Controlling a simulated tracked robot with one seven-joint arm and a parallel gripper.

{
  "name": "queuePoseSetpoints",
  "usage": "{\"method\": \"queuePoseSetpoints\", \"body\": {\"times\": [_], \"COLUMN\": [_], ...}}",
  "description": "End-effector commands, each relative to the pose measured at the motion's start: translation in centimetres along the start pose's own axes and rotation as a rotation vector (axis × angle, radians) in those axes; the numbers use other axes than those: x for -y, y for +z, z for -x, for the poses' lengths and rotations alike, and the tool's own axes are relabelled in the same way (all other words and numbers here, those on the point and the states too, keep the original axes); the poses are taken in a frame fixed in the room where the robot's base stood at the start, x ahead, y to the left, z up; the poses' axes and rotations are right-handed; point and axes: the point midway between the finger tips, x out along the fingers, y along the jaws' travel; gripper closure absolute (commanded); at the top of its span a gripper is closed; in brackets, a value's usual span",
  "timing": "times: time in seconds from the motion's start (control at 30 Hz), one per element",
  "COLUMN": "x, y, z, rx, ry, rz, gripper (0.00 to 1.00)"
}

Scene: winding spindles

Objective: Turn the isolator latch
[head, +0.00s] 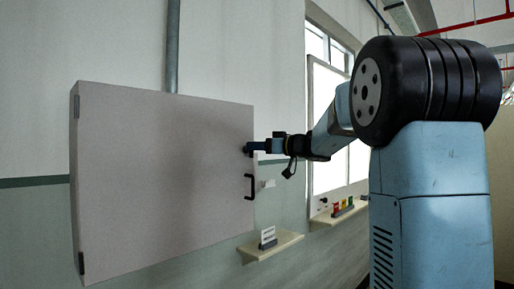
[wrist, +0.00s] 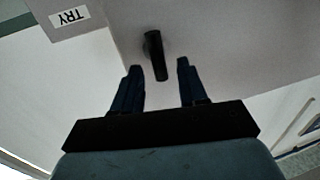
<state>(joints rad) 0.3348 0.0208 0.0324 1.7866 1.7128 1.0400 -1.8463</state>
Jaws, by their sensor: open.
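The isolator latch (wrist: 156,56) is a short black lever on the pale cabinet door, seen in the wrist view just beyond my fingertips and slightly tilted. My gripper (wrist: 160,75) is open, with one dark blue finger on each side of the lever's line. The lever's near end lies at about the level of the fingertips, and I cannot tell whether it is between them in depth. In the head view my gripper (head: 254,147) is at the cabinet's right edge and largely hides the latch. The cabinet (head: 160,180) is a large closed grey box on the wall.
A black door handle (head: 250,187) sits below the latch. A white label reading "TRY" (wrist: 70,17) is at upper left in the wrist view. A small shelf (head: 270,247) with a white stand is below right, and another shelf (head: 339,214) with small coloured items is farther right.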

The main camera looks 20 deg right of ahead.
Motion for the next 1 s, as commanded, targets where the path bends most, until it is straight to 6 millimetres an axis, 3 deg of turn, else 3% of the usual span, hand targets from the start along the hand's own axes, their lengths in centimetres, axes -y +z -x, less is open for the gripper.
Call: {"method": "queuePoseSetpoints", "body": {"times": [0.4, 0.83, 1.0], "x": [-0.04, -0.06, -0.08], "y": [0.04, 0.03, 0.02], "z": [-0.68, -0.65, -0.64], "rx": [0.001, 0.001, 0.0], "ry": [0.001, 0.002, 0.002], "rz": [0.0, 0.0, 0.0], "gripper": [0.58, 0.99, 1.0]}}
